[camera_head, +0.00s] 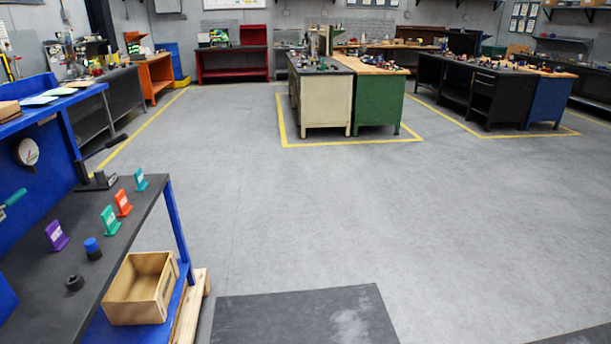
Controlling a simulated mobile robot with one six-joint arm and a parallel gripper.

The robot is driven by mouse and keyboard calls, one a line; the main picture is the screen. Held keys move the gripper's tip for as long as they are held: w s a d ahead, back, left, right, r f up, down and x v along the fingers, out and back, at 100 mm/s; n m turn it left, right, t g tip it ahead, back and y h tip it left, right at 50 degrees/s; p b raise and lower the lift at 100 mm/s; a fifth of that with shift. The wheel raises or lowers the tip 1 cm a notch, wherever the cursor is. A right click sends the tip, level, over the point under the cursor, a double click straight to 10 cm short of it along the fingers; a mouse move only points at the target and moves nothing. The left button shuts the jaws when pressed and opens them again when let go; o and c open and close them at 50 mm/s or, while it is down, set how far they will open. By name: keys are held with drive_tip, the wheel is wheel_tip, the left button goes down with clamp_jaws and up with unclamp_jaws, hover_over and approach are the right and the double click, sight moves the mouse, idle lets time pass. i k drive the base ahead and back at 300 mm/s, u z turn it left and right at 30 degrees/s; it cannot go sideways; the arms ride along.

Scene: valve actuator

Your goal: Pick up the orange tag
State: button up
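The orange tag (123,203) stands upright on the dark top of the blue-framed workbench (120,237) at the left. It is between a teal tag (140,180) farther back and a green tag (110,220) nearer. A purple tag (56,235) stands to the left. My gripper does not show in this view.
A blue-capped black cylinder (92,248) and a black ring (74,283) stand on the bench. A lever fixture (97,178) is behind. An open wooden box (140,288) sits at the bench's right side. The grey floor (300,220) is clear.

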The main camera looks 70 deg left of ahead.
sight(124, 207)
drive_tip(key=u, duration=1)
drive_tip(key=k, duration=0.1)
drive_tip(key=u, duration=2.65)
drive_tip(key=k, duration=0.75)
drive_tip(key=z, duration=0.15)
drive_tip(key=i, duration=0.75)
drive_tip(key=u, duration=0.05)
